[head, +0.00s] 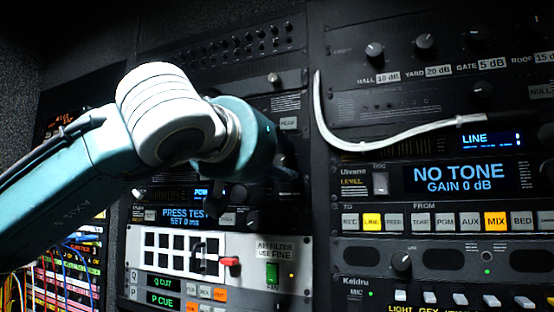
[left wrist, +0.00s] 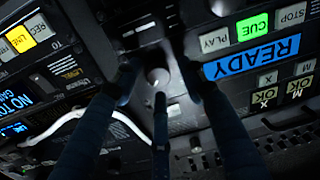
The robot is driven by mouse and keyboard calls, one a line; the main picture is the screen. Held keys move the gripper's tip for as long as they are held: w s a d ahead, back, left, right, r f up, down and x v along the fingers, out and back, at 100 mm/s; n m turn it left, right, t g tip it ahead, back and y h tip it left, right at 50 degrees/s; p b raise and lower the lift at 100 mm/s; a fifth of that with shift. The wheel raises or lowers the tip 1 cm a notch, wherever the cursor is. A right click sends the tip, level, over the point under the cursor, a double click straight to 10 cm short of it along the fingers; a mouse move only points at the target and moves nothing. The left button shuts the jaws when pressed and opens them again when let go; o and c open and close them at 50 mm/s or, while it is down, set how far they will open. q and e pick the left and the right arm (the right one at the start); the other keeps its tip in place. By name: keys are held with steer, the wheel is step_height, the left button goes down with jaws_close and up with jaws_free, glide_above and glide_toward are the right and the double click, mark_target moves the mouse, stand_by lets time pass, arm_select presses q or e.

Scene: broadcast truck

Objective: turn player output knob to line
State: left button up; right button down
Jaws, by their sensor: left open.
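In the left wrist view a round grey knob (left wrist: 158,77) stands on a dark panel between the fingers of my left gripper (left wrist: 158,88). The fingers are spread apart on either side of it, with a dark middle part below it; I cannot tell whether any touches it. The knob's pointer and labels are not readable. Above right of it is a player panel with a blue READY display (left wrist: 252,58) and a lit green CUE button (left wrist: 252,26). In the head view my left wrist and dark gripper (head: 284,172) hide that part of the rack. My right gripper is not in view.
A white cable (head: 380,146) hangs across the rack right of my arm. Beyond it are a NO TONE display (head: 458,178), a small LINE display (head: 476,138) and lit LINE (head: 372,222) and MIX (head: 496,222) buttons. Below my gripper is a white panel with a red lever (head: 229,261).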

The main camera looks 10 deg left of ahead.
arm_select(q)
steer(key=s+a, duration=0.2)
steer(key=s, duration=0.9)
steer(key=shift+s, duration=0.4)
